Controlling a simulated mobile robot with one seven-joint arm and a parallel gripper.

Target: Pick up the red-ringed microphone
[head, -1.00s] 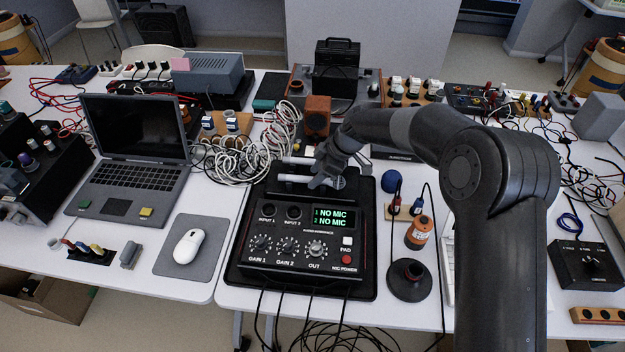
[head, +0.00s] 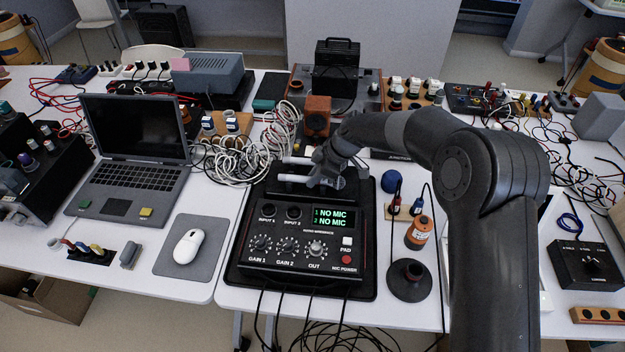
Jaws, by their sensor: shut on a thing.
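Two pale, rod-shaped microphones lie crosswise behind the audio interface (head: 310,262), whose display reads "NO MIC" on both lines. The far microphone (head: 296,160) shows its left part. The near microphone (head: 291,178) shows its left part and a rounded right end just past my fingers. My gripper (head: 323,181) points down over the right half of this pair and is shut on a microphone, seemingly the near one. My fingers hide its middle. No red ring can be made out on either rod, and I cannot tell whether the held one is clear of the tray.
A black tray (head: 369,284) lies under the interface. An orange speaker box (head: 317,113) and coiled white cables (head: 225,160) stand close behind. A blue ball (head: 391,181), an orange spool (head: 419,232) and a black round stand (head: 409,281) are to the right. A laptop (head: 130,150) is left.

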